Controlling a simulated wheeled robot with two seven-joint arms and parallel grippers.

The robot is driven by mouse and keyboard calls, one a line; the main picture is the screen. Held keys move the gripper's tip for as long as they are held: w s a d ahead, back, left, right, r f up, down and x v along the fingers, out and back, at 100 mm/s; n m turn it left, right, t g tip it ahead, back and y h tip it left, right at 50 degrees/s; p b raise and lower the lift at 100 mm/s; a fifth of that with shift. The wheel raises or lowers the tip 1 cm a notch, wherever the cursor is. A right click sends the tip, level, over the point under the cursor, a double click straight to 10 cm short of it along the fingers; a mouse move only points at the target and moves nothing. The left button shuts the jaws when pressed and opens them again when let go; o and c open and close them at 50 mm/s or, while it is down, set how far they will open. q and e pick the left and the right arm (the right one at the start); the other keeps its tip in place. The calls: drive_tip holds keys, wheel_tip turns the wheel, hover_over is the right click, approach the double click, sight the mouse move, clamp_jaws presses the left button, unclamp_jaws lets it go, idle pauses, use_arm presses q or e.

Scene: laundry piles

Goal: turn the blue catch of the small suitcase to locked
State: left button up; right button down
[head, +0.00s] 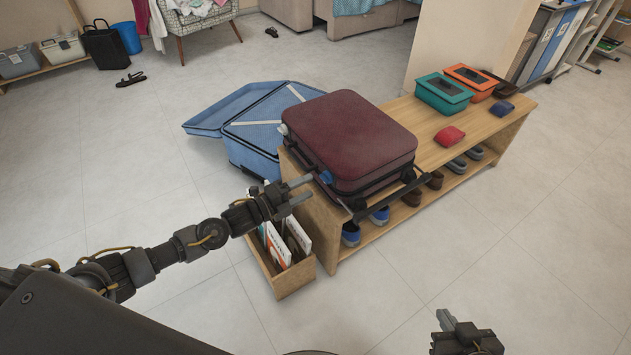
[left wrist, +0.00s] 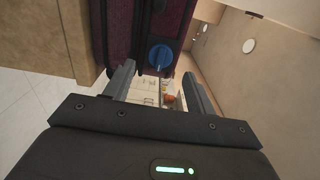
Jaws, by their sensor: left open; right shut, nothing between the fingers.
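The small maroon suitcase (head: 350,135) lies flat and closed on the wooden bench. Its blue catch (head: 326,177) is a round knob on the side facing my left arm; it also shows in the left wrist view (left wrist: 160,54), beyond and between the fingertips. I cannot tell its setting. My left gripper (head: 303,189) is open and empty, its fingertips just short of the catch; it also shows in the left wrist view (left wrist: 158,74). My right gripper (head: 446,319) is shut and empty at the bottom right, away from the suitcase.
The wooden bench (head: 478,125) also carries a teal box (head: 443,92), an orange box (head: 471,80) and a red item (head: 449,136). Shoes stand on its lower shelf. An open blue suitcase (head: 262,120) lies behind. A wooden bin (head: 293,280) with papers stands below my left gripper.

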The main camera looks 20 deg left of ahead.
use_arm(q)
drive_tip(key=v, duration=0.5)
drive_tip(key=shift+s+a, duration=0.25)
drive_tip(key=shift+s, duration=0.1)
use_arm(e)
drive_tip(key=shift+s+d+f+g+h, duration=0.3)
drive_tip(key=shift+s+d+f+g, duration=0.35)
drive_tip(key=shift+s+f, duration=0.2)
drive_tip(key=shift+r, duration=0.1)
